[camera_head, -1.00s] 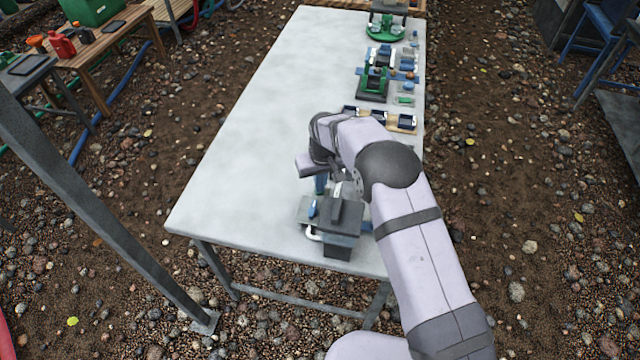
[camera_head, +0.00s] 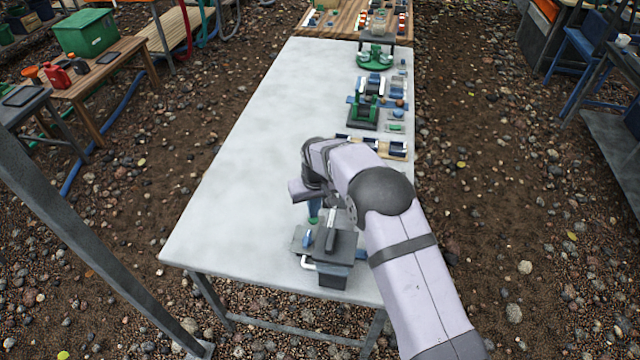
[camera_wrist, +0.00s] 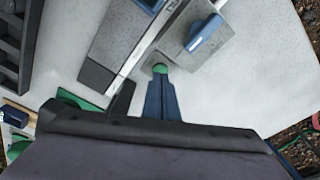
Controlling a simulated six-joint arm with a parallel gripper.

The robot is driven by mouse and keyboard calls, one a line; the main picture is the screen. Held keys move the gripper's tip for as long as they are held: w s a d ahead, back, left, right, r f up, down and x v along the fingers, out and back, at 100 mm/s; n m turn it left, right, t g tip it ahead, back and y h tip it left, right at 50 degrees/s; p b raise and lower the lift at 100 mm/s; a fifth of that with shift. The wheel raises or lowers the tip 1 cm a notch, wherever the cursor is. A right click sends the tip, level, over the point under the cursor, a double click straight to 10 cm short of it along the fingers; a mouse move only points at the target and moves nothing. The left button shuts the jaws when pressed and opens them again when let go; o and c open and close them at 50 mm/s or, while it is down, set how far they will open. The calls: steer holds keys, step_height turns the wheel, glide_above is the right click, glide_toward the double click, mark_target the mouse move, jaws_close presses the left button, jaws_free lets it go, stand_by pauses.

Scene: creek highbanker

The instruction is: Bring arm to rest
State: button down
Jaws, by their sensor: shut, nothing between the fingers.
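My arm reaches over the near right part of the long pale table (camera_head: 240,150). My gripper (camera_head: 314,217) points down just behind a dark grey box-like device with a lever on top (camera_head: 328,245). In the wrist view the slim blue fingers with a green tip (camera_wrist: 160,72) are shut with nothing between them. Beside the fingertips are a grey plate with a blue knob (camera_wrist: 205,33) and a pale metal bar (camera_wrist: 148,38). I cannot tell whether the fingertips touch the device.
A wooden tray with dark pieces (camera_head: 385,149), a green-and-grey fixture (camera_head: 364,108) and a green round stand (camera_head: 375,59) line the table's right side. The table's left half is clear. A grey post (camera_head: 85,235) stands at the left, beyond the table edge.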

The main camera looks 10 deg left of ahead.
steer(key=s+d+r+m+p, duration=0.1)
steer(key=s+d+r+m, duration=0.1)
steer(key=s+d+r, duration=0.5)
steer(key=s+d+r+m+p, duration=0.15)
steer(key=d+r, duration=0.35)
steer(key=d, duration=0.6)
steer(key=s+d+r+m, duration=0.1)
steer(key=s+d, duration=0.4)
steer(key=s, duration=0.5)
steer(key=s+d+r+m+g, duration=0.1)
steer(key=s+d, duration=0.5)
steer(key=s, duration=0.3)
steer(key=shift+s+d+r+g+h, duration=0.15)
steer(key=shift+s+r+g+h, duration=0.15)
steer(key=shift+s+r+h, duration=0.1)
steer(key=shift+w+m, duration=0.1)
steer(key=shift+m, duration=0.15)
